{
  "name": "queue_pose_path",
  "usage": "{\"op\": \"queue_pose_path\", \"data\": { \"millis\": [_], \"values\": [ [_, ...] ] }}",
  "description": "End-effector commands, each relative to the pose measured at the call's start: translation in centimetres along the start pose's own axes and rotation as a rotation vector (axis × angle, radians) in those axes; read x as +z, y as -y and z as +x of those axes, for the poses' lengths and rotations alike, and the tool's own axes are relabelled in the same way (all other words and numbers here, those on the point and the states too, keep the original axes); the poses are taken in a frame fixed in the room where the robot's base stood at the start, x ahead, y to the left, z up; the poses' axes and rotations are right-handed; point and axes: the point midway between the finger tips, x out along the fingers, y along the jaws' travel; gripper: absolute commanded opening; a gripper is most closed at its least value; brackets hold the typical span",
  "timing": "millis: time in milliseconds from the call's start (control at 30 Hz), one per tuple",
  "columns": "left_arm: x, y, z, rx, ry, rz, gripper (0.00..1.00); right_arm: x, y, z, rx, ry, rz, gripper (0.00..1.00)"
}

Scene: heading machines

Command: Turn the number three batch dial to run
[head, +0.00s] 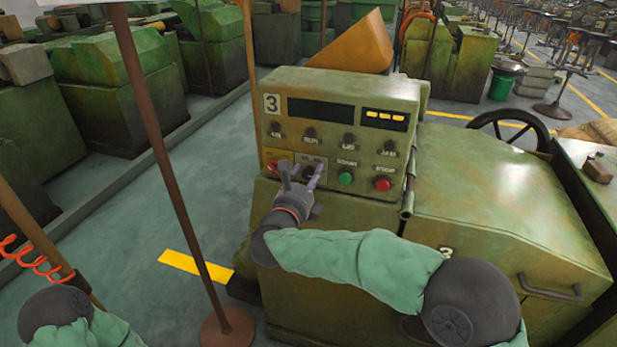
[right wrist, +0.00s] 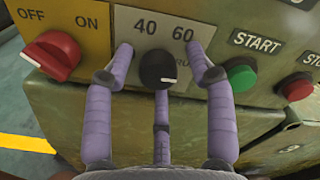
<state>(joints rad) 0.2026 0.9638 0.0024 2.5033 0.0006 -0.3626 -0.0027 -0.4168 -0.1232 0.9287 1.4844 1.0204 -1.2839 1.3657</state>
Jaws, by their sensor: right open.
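The machine panel marked 3 (head: 272,104) stands in front of me. The batch dial is a small black knob (right wrist: 158,70) on a pale plate with the labels 40, 60 and a partly hidden word starting RU. My right gripper (head: 301,172) is at this dial. In the right wrist view its purple fingers (right wrist: 158,58) are open, one on each side of the knob, with a third finger below; I cannot tell whether they touch it. My left gripper is out of view.
A red OFF/ON switch (right wrist: 52,56) is left of the dial. A green START button (right wrist: 241,77) and a red button (right wrist: 297,87) are to the right. A row of small knobs (head: 311,134) is above. A brown pole (head: 168,170) stands left of the machine.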

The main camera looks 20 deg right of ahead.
Motion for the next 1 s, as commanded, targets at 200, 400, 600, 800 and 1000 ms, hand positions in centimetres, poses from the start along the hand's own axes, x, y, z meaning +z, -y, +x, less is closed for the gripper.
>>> {"op": "queue_pose_path", "data": {
  "millis": [200, 400, 600, 800, 1000],
  "values": [
    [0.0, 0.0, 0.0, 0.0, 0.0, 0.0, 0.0, 0.2, 0.0, -2.1, 0.002, 0.004, 0.001, 0.56],
    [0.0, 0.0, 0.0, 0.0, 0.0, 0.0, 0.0, 0.1, 0.0, -6.0, 0.002, 0.004, 0.0, 0.56],
    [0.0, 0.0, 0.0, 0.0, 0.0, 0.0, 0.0, 0.1, 0.0, -9.6, 0.001, 0.003, 0.0, 0.56],
    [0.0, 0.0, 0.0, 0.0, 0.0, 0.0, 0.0, 0.0, -0.1, -11.6, 0.001, 0.001, -0.001, 0.56],
    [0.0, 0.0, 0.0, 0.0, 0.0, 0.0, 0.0, -0.1, 0.0, -12.0, 0.0, -0.002, -0.001, 0.56]
  ]
}}
